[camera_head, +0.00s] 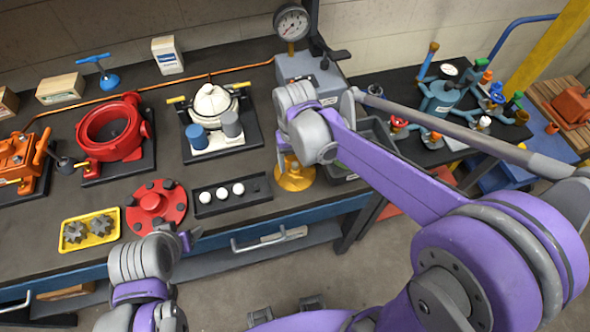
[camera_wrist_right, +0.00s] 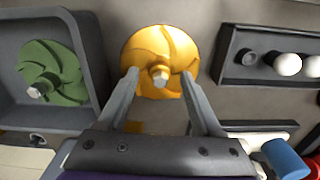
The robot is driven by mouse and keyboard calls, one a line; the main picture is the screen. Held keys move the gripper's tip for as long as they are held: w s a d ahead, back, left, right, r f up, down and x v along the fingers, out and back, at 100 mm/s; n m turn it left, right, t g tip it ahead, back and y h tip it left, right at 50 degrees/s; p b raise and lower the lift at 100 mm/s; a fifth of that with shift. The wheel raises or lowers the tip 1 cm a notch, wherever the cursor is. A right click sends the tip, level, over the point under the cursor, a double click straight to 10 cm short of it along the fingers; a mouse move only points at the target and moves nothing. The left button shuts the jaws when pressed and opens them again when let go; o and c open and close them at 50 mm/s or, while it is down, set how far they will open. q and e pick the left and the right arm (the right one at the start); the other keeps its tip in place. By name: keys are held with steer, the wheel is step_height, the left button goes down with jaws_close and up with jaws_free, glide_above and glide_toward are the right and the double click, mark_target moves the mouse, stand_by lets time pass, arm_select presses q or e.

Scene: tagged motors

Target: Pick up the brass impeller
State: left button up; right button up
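The brass impeller (camera_head: 294,177) lies on the workbench near its front edge, left of a grey tray, partly hidden by my right wrist in the head view. In the right wrist view the impeller (camera_wrist_right: 150,42) shows curved vanes and a silver hub nut. My right gripper (camera_wrist_right: 160,74) is open above it, with its fingertips apart on either side of the hub and nothing visible between them but the impeller. My left gripper (camera_head: 187,240) is low over the bench's front edge by the red flange, and its fingers are mostly hidden.
The grey tray (camera_wrist_right: 22,112) holds a green impeller (camera_wrist_right: 55,75). A dark tray (camera_head: 205,207) with white balls lies left of the brass impeller. The red flange (camera_head: 155,205) and a yellow tray (camera_head: 112,240) with gears lie farther left. A pump (camera_head: 212,105) stands behind.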

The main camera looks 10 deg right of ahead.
jaws_close()
stand_by(1.2)
